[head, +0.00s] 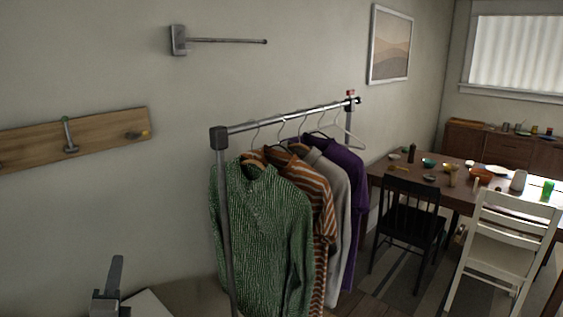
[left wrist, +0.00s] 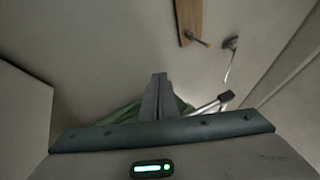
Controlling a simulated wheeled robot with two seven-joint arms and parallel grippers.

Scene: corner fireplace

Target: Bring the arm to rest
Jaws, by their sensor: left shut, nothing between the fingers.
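My left gripper (head: 116,262) shows at the bottom left of the head view, with its grey fingers pointing up. In the left wrist view its fingers (left wrist: 158,78) are together, with nothing between them. It is to the left of the clothes rack (head: 223,200) and below the wooden hook board (head: 100,132), apart from both in the head view. My right gripper is in neither view.
The rack carries a green patterned shirt (head: 262,235), an orange striped one (head: 322,205), a grey one and a purple one (head: 352,180). A metal wall rod (head: 225,41) is above. Black (head: 408,215) and white chairs (head: 500,240) stand by a laden table at right.

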